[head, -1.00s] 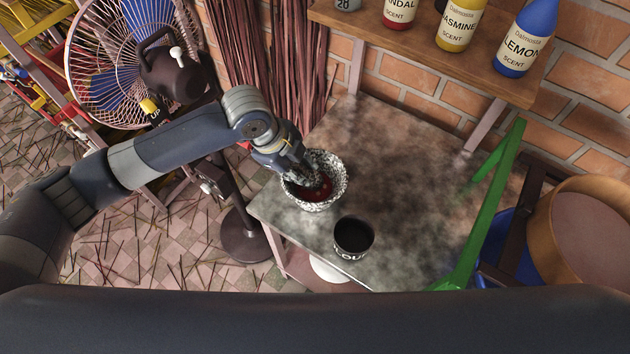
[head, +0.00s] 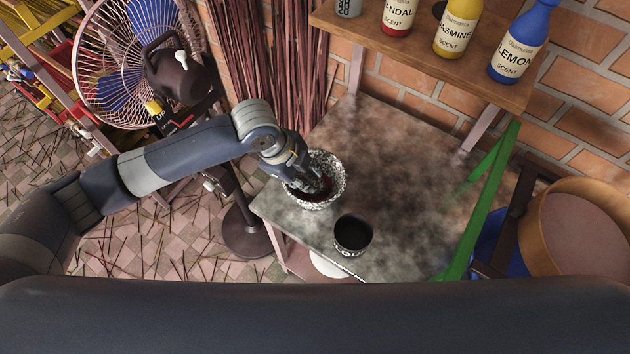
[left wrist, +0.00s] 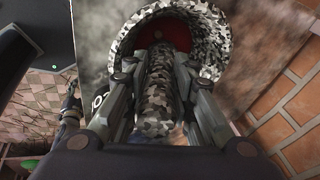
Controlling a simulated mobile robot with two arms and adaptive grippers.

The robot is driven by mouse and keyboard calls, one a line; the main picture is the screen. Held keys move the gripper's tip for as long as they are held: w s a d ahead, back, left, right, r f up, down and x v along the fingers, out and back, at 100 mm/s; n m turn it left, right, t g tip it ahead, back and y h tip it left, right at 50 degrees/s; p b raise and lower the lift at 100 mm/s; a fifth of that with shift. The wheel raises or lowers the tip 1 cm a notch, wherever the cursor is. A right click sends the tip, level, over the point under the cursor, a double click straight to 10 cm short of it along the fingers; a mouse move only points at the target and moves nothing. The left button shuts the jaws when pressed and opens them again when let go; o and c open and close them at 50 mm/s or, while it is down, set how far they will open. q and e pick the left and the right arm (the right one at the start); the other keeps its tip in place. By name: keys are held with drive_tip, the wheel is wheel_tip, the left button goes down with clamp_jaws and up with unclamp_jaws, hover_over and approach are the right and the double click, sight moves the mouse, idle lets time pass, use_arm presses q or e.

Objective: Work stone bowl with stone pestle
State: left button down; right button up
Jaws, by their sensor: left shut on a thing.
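The stone bowl (head: 330,168), speckled black and white, stands upright on the left part of the table and has dark red content inside. My left gripper (head: 322,184) reaches into the bowl from the upper left. In the left wrist view it (left wrist: 160,85) is shut on the stone pestle (left wrist: 158,98), which has the same grey, black and white speckle. The pestle's far end points into the bowl (left wrist: 240,40), toward the red content (left wrist: 165,30). Whether it touches the content is hidden.
A black cup (head: 352,236) stands on the smudged table (head: 410,180) close to the bowl. Scent bottles (head: 458,28) stand on a wooden shelf (head: 420,50) behind. A green bar (head: 488,200) borders the table's right side. A fan (head: 135,65) stands at the left. The table's middle is clear.

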use_arm(q)
drive_tip(key=shift+w+d+r, duration=0.1)
drive_tip(key=shift+w+d, duration=0.1)
drive_tip(key=shift+d, duration=0.15)
drive_tip(key=shift+w, duration=0.55)
drive_tip(key=shift+w+a+p, duration=0.3)
drive_tip(key=shift+a+p, duration=0.2)
drive_tip(key=shift+a, duration=0.05)
drive_tip(key=shift+s+a+f+p, duration=0.2)
drive_tip(key=shift+s+a+p, duration=0.1)
drive_tip(key=shift+a+p, duration=0.2)
drive_tip(key=shift+s+r+p, duration=0.1)
drive_tip(key=shift+s+p, duration=0.3)
drive_tip(key=shift+p, duration=0.15)
drive_tip(key=shift+s, duration=0.2)
